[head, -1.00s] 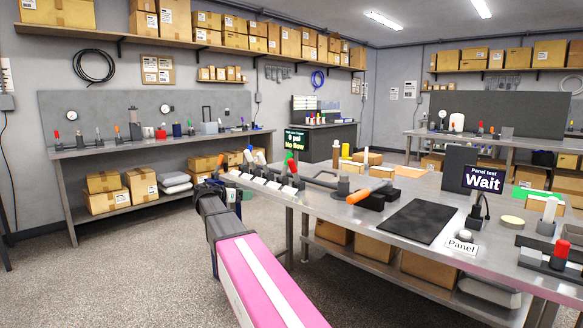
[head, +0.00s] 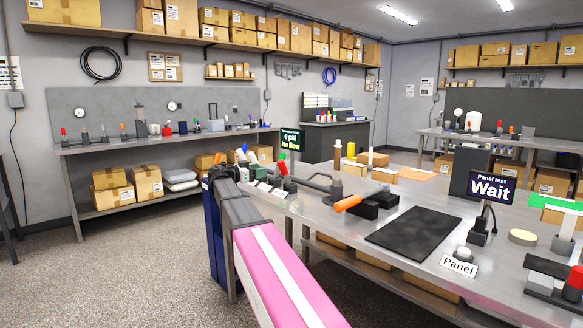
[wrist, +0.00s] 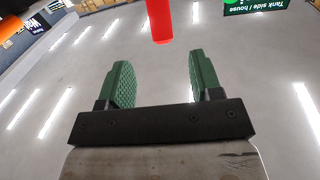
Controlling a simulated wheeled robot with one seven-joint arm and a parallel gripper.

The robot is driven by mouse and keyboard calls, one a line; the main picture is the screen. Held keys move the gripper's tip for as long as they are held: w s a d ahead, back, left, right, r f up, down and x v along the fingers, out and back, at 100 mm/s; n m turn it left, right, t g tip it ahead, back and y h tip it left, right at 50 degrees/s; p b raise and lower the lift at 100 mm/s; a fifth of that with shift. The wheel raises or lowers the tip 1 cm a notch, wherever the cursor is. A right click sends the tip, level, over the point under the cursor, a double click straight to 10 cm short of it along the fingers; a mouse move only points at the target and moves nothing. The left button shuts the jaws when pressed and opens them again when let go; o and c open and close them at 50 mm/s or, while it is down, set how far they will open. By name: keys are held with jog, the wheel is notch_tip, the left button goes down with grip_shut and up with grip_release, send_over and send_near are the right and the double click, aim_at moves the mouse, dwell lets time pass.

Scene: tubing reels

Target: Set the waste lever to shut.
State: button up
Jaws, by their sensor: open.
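A row of levers with coloured handles stands at the left end of the near bench (head: 330,235) in the head view. A red handle (head: 283,169) shows there, with a green one (head: 282,156) and blue and white ones close by. I cannot read which lever is the waste lever. In the wrist view a red handle (wrist: 160,20) hangs in from the top edge, beyond and between my fingertips, apart from them. My gripper (wrist: 163,75) is open with nothing between its green pads. In the head view my arm hides the gripper and part of the lever row.
A small screen (head: 291,140) by the levers reads no flow. A panel screen (head: 491,188) reads Wait. An orange-handled lever (head: 348,203), a black mat (head: 413,225) and a Panel sign (head: 458,264) are farther right. Open floor lies left of the bench.

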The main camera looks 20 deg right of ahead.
aim_at(282, 167)
jog(key=d, duration=0.3)
jog(key=w+d, duration=0.1)
jog(key=d, duration=0.3)
jog(key=w+d, duration=0.1)
jog(key=d, duration=0.3)
jog(key=shift+d, duration=0.1)
grip_shut()
